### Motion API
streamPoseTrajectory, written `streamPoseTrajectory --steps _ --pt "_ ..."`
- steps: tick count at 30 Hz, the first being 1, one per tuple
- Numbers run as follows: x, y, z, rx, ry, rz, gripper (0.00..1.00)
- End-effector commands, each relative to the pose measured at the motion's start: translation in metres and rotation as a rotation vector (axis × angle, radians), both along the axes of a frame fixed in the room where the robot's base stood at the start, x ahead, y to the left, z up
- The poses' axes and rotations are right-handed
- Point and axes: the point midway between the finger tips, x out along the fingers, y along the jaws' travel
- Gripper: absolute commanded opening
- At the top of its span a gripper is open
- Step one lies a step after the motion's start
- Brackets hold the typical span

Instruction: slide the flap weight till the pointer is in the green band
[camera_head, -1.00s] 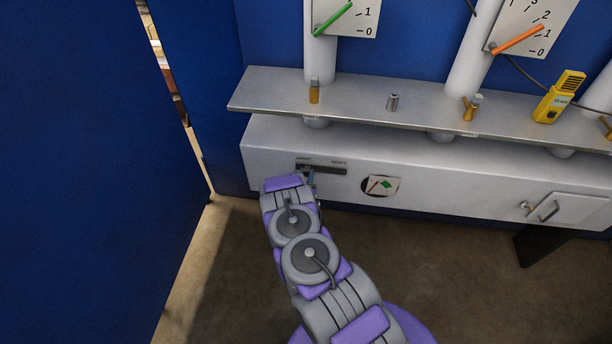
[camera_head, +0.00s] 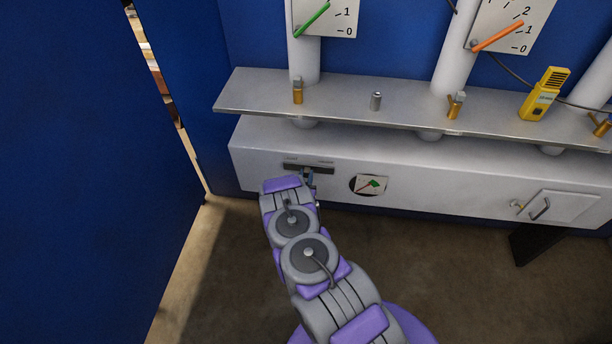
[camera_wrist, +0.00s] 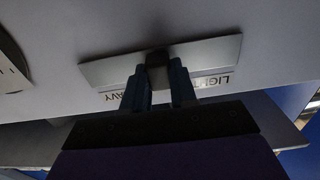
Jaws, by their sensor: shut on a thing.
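The flap weight is a small dark knob (camera_wrist: 157,66) in a slotted plate (camera_head: 292,165) on the front of the white box, marked LIGHT at its left and HEAVY at its right. The plate (camera_wrist: 210,51) shows upside down in the wrist view, with the knob near its middle. My gripper (camera_head: 309,178) is shut on the knob, one finger on each side; its fingers show in the wrist view (camera_wrist: 158,80). A small round dial (camera_head: 369,185) is right of the slot. Its reddish pointer (camera_head: 364,188) reaches the green band (camera_head: 376,183); its exact place in the band is too small to tell.
A grey shelf (camera_head: 400,114) runs above the box, carrying brass fittings, a small grey cylinder (camera_head: 376,100) and a yellow handheld device (camera_head: 544,94). A hatch with a handle (camera_head: 541,208) is at the right. A blue wall (camera_head: 90,180) stands on the left.

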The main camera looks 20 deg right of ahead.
Motion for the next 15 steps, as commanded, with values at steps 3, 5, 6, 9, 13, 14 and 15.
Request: streamPoseTrajectory --steps 3,5,6,9,13,14,15 --pt "0.0040 0.0021 0.0038 -0.003 -0.011 0.000 0.29" --pt "0.0038 0.0020 0.0036 -0.003 -0.011 0.000 0.35" --pt "0.0032 0.0012 0.0035 -0.001 -0.011 0.000 0.39" --pt "0.0020 -0.0019 0.0032 0.002 -0.011 -0.001 0.48" --pt "0.0018 -0.0056 0.0020 0.006 -0.010 -0.001 0.53" --pt "0.0019 -0.0060 0.0019 0.008 -0.010 -0.001 0.53" --pt "0.0018 -0.0061 0.0018 0.008 -0.010 -0.001 0.53"
